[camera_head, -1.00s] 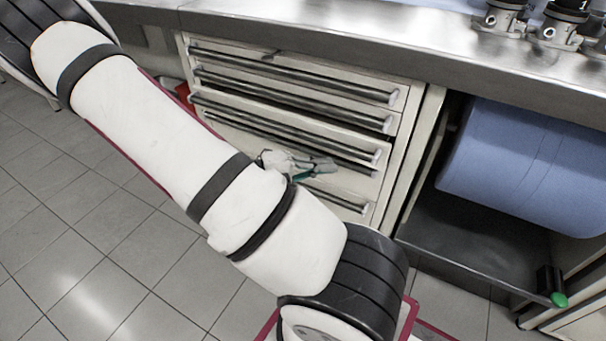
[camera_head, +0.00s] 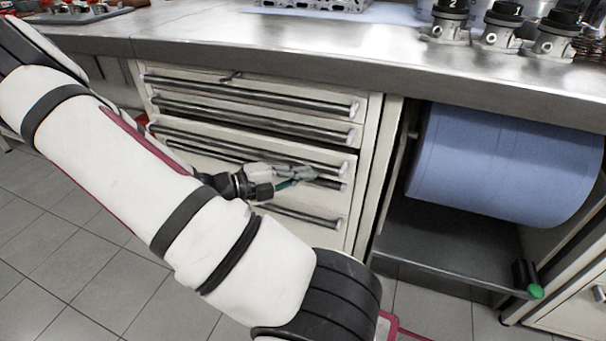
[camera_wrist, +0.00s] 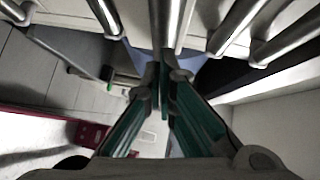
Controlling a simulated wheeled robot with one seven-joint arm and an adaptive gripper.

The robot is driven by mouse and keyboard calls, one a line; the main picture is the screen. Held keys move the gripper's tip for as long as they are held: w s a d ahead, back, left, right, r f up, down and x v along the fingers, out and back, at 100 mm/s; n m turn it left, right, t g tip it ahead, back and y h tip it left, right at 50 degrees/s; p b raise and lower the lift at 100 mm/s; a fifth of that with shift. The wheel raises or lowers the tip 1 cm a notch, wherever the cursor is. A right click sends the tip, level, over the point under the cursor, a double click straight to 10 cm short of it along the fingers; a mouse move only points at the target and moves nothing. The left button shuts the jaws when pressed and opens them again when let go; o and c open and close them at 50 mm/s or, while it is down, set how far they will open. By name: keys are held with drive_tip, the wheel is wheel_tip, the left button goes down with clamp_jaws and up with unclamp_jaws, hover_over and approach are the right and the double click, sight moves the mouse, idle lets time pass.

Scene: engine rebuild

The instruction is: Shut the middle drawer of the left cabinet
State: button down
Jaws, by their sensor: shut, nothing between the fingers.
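The left cabinet (camera_head: 367,150) stands under the steel counter, with several stacked drawers that have long bar handles. The middle drawer's handle (camera_head: 300,156) sits very close above the handle below it (camera_head: 222,157), and this drawer seems to stand out a little. My gripper (camera_head: 312,174) is in front of the cabinet, near the right part of these two handles; I cannot tell whether it touches. In the wrist view its teal-padded fingers (camera_wrist: 164,70) meet at the tips, shut and empty, with handle bars (camera_wrist: 240,22) just beyond. My arm hides the lower left of the cabinet.
Right of the cabinet is an open bay with a large blue roll (camera_head: 505,165) above a dark shelf (camera_head: 450,245). A green-ended knob (camera_head: 536,291) sticks out at its lower right. Engine parts (camera_head: 500,25) stand on the counter (camera_head: 330,50). Tiled floor (camera_head: 60,250) is clear at left.

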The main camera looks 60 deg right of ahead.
sight(309, 163)
drive_tip(key=p, duration=0.1)
drive_tip(key=d+p, duration=0.1)
drive_tip(key=p, duration=0.1)
drive_tip(key=shift+d+r, duration=0.1)
drive_tip(key=shift+r, duration=0.2)
drive_tip(key=d+p, duration=0.1)
drive_tip(key=p, duration=0.1)
drive_tip(key=shift+d+f+p, duration=0.1)
drive_tip(key=shift+d+p, duration=0.1)
drive_tip(key=shift+p, duration=0.15)
drive_tip(key=shift+w+d+f+p, duration=0.1)
drive_tip(key=shift+d+f+p, duration=0.05)
drive_tip(key=shift+d+p, duration=0.3)
drive_tip(key=shift+w+d+f+p, duration=0.1)
drive_tip(key=shift+d+p, duration=0.1)
drive_tip(key=shift+d, duration=0.35)
drive_tip(key=shift+s+a, duration=0.1)
drive_tip(key=shift+a+r+p, duration=0.15)
drive_tip(key=shift+a+p, duration=0.05)
drive_tip(key=shift+p, duration=0.15)
drive_tip(key=a+p, duration=0.1)
drive_tip(key=a, duration=0.1)
drive_tip(key=a+r+p, duration=0.1)
drive_tip(key=a, duration=0.1)
drive_tip(key=shift+a, duration=0.1)
drive_tip(key=p+v, duration=0.1)
drive_tip(key=v, duration=0.8)
drive_tip(key=shift+a+f, duration=0.1)
